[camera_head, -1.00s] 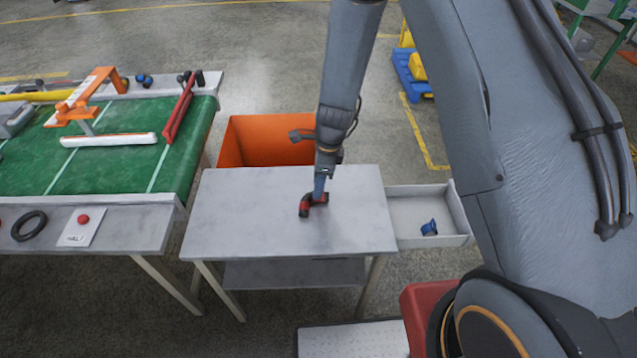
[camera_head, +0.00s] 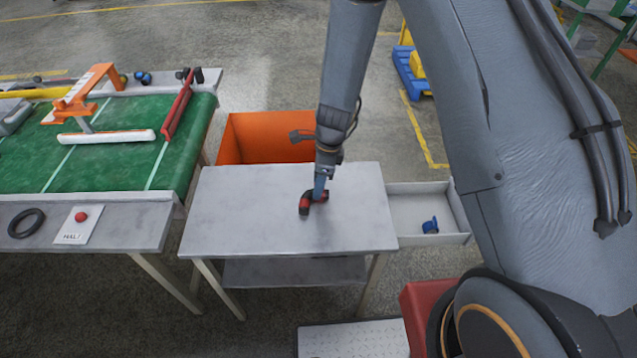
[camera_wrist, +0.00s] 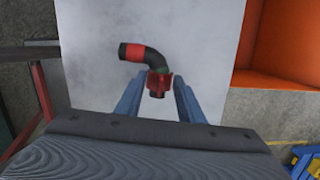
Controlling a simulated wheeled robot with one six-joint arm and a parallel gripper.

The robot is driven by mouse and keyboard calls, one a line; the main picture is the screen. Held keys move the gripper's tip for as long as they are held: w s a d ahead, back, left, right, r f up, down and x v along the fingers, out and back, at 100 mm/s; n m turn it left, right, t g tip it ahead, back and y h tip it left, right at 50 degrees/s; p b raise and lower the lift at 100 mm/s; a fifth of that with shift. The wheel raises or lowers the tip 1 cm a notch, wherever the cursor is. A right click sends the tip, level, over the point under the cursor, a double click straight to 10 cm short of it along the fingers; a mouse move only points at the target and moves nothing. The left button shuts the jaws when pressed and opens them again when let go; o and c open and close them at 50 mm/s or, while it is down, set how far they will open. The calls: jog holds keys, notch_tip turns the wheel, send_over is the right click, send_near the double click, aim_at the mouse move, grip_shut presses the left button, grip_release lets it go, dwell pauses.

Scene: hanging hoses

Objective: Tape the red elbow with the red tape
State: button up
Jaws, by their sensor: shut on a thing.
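The red elbow (camera_head: 306,205) is a bent black pipe with a red band, on the grey table (camera_head: 240,215). It also shows in the wrist view (camera_wrist: 134,51), banded end to the left, other end bent toward me. My gripper (camera_head: 320,188) points down at that near end. In the wrist view its blue fingers (camera_wrist: 158,92) are either side of a small red flanged piece, which looks like the red tape (camera_wrist: 158,83). This piece is at the elbow's near end; I cannot tell whether it wraps around it. Finger contact is not clearly visible.
A white tray (camera_head: 400,213) at the table's right holds a blue piece (camera_head: 430,226). An orange bin (camera_head: 262,137) stands behind the table. To the left is a green conveyor (camera_head: 110,165) with a red bar (camera_head: 178,108). Most of the tabletop is clear.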

jog(key=o, duration=1.2)
jog(key=shift+c, duration=0.2)
jog(key=r, duration=0.4)
jog(key=d+r+b, duration=0.1)
jog(key=r, duration=0.2)
jog(key=shift+s+d+r, duration=0.1)
jog(key=shift+d+r, duration=0.15)
jog(key=shift+r, duration=0.3)
jog(key=s+d+r+n+t+h, duration=0.1)
jog(key=s+d+r+n, duration=1.2)
jog(key=n, duration=0.6)
jog(key=shift+s+d+r+h, duration=0.3)
jog(key=shift+s+r+h, duration=0.1)
jog(key=shift+s+r, duration=0.55)
